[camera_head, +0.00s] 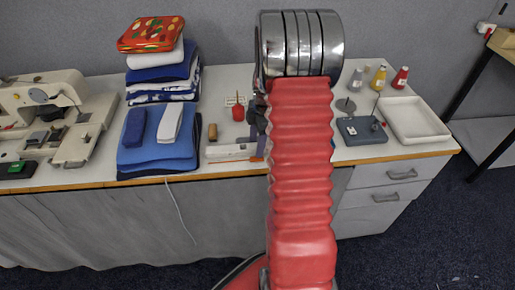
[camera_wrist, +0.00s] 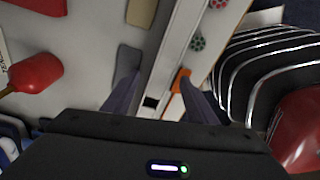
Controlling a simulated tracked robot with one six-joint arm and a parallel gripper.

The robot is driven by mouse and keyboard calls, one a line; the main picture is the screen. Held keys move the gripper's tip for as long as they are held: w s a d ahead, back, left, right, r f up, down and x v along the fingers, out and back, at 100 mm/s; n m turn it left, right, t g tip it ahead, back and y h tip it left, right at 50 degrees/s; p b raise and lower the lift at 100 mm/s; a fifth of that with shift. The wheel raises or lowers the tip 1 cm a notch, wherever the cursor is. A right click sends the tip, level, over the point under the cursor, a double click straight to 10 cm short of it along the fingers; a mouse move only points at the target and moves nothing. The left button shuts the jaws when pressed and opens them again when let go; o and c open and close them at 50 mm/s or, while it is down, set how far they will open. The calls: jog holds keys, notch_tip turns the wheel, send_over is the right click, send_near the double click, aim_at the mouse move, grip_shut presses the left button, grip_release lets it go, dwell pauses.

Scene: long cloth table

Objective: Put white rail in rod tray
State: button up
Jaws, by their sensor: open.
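The white rail (camera_head: 230,152) lies near the front edge of the table, just left of my arm in the head view. In the wrist view, a long white strip that looks like the rail (camera_wrist: 176,48) runs up between my fingers. My gripper (camera_wrist: 160,80) is open, with one dark finger on each side of that strip. I cannot tell whether the fingers touch it. In the head view, my gripper (camera_head: 260,142) is partly hidden by my red arm. A shallow white tray (camera_head: 414,120), seemingly the rod tray, stands empty at the table's right end.
A grey block with a thin rod (camera_head: 362,132) stands between my arm and the tray. Several bottles (camera_head: 378,77) are behind it. Folded blue cloths (camera_head: 158,150) and a sewing machine (camera_head: 70,125) are left. A red object (camera_wrist: 36,73) is left in the wrist view.

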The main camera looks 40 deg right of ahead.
jog(key=shift+c, duration=0.2)
dwell(0.3)
grip_shut()
dwell(0.4)
jog(key=shift+r, duration=0.1)
notch_tip(320, 180, up, 10)
dwell(0.6)
dwell(0.6)
